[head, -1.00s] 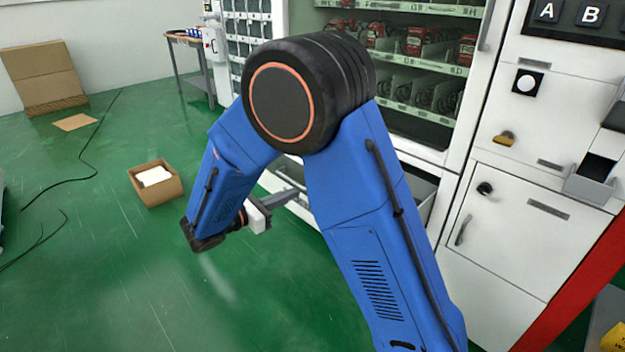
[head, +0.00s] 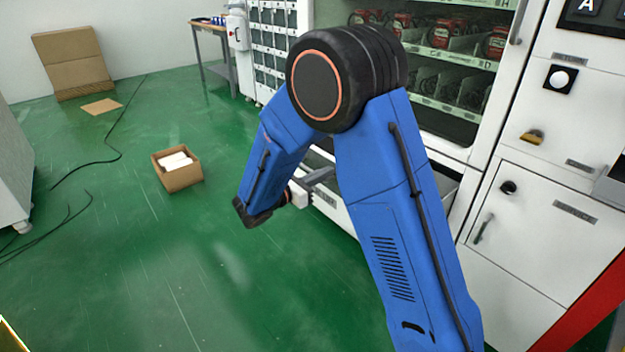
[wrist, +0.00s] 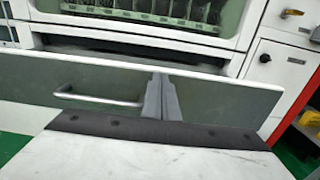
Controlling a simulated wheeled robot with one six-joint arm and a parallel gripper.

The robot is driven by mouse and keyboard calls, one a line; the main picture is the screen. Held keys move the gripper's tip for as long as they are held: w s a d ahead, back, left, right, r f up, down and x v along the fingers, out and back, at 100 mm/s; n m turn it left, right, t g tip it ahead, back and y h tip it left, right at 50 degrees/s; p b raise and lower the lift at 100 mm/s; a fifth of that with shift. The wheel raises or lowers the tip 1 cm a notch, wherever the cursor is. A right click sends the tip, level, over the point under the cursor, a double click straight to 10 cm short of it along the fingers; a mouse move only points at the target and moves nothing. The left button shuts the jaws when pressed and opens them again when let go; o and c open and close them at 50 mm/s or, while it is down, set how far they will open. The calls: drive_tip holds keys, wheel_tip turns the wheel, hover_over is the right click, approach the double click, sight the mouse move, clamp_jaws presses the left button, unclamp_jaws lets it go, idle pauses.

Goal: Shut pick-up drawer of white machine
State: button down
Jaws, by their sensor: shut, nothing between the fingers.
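The white machine (head: 482,135) stands at the right, and its low pick-up drawer (head: 345,218) is pulled out, partly hidden by my arm. In the wrist view the drawer's grey front panel (wrist: 222,103) crosses the picture, with a metal bar handle (wrist: 98,99) on its left part. A dark gap shows behind the drawer's top edge. My gripper (head: 322,178) is shut and empty. In the wrist view its fingers (wrist: 160,98) are in front of the panel, right of the handle and not around it. I cannot tell whether they touch the panel.
A lower cabinet door (head: 535,225) with a handle is right of the drawer. A red strip (head: 590,290) edges the right side. An open cardboard box (head: 178,170) and black cables (head: 110,158) lie on the green floor at left. The floor between is clear.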

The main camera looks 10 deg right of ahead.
drive_tip(key=shift+x, duration=1.6)
drive_tip(key=x, duration=2.2)
drive_tip(key=shift+s+r, duration=0.1)
